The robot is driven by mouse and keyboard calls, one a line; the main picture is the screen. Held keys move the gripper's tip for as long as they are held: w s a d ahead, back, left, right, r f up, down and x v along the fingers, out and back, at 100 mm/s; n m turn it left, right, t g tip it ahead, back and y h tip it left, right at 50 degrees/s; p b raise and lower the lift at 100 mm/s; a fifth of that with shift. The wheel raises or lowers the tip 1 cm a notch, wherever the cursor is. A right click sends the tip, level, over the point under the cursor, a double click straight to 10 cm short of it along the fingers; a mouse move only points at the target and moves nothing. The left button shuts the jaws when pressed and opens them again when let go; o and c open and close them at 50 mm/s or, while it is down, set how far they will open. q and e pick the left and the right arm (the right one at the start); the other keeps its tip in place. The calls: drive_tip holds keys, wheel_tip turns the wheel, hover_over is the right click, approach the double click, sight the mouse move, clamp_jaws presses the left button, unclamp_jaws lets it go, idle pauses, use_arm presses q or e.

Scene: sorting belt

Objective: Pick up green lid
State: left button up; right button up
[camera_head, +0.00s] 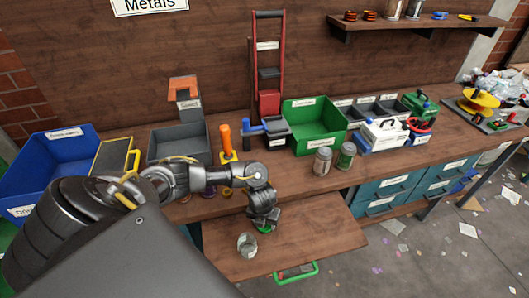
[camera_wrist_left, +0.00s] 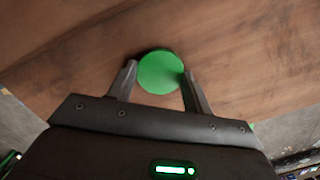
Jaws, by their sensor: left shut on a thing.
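The green lid (camera_wrist_left: 160,72) is a flat round disc between the two fingers of my left gripper (camera_wrist_left: 157,85) in the left wrist view. The fingers are shut on its sides. In the head view my left gripper (camera_head: 264,226) points down over the pull-out wooden board, and only a green sliver of the lid (camera_head: 264,230) shows beneath it. I cannot tell whether the lid touches the board. My right gripper is in neither view.
A clear glass jar (camera_head: 247,246) stands on the pull-out board (camera_head: 325,236), left of my left gripper. The board has a green handle (camera_head: 297,273) at its front. Two lidded jars (camera_head: 323,161) and a green bin (camera_head: 314,128) stand on the bench behind. The board's right side is clear.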

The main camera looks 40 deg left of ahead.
use_arm(q)
drive_tip(key=shift+r, duration=0.4)
wheel_tip(320, 180, up, 2)
drive_tip(key=shift+r+p, duration=0.2)
drive_tip(key=shift+p, duration=0.1)
drive_tip(key=s+a+r+p, duration=0.1)
drive_tip(key=s+r+p, duration=0.2)
drive_tip(key=s+r, duration=0.6)
drive_tip(key=s, duration=0.5)
drive_tip(key=shift+a+r, duration=0.15)
drive_tip(key=shift+r, duration=0.25)
